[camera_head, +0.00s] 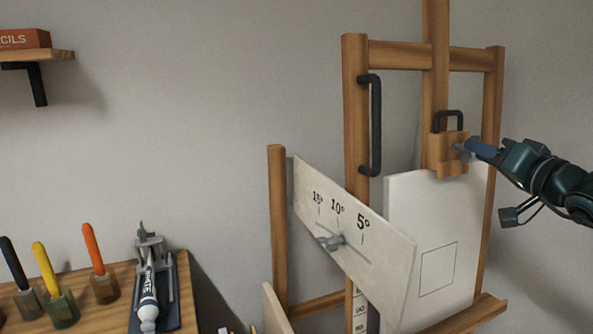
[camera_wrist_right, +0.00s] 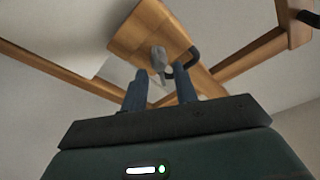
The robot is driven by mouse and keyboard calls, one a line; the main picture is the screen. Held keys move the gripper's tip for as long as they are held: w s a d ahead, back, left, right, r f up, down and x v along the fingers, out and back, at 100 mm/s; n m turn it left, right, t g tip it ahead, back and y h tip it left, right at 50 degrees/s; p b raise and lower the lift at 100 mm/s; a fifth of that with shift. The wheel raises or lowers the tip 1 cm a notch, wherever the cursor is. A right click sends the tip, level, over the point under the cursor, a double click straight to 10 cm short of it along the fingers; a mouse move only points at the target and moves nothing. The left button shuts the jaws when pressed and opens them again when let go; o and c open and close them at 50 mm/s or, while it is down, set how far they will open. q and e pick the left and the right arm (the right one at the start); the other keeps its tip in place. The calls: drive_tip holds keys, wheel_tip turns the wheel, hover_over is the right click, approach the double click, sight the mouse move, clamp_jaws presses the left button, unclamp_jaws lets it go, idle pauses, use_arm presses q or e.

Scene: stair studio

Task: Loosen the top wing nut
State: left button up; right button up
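The top wing nut (camera_head: 459,148) is grey and sits on the front of the wooden clamp block (camera_head: 447,165) on the easel's mast. My right gripper (camera_head: 472,147) comes in from the right, with its blue fingers close to the nut. In the right wrist view, the wing nut (camera_wrist_right: 158,60) shows just past and between the fingertips of the right gripper (camera_wrist_right: 160,74). The two fingers stand apart there, open, with one on each side of the nut. Whether either finger touches it cannot be told. My left gripper is not in view.
A white canvas (camera_head: 405,215) stands below the block. A black handle (camera_head: 446,115) rises from the block, and another handle (camera_head: 376,125) is on the left post. A side table (camera_head: 188,305) holds markers and a paint tube.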

drive_tip(key=v, duration=0.1)
drive_tip(key=b+v, duration=0.1)
drive_tip(key=v, duration=0.1)
drive_tip(key=b+v, duration=0.1)
drive_tip(key=v, duration=0.1)
drive_tip(key=shift+d+r, duration=0.3)
drive_tip(key=shift+r, duration=0.05)
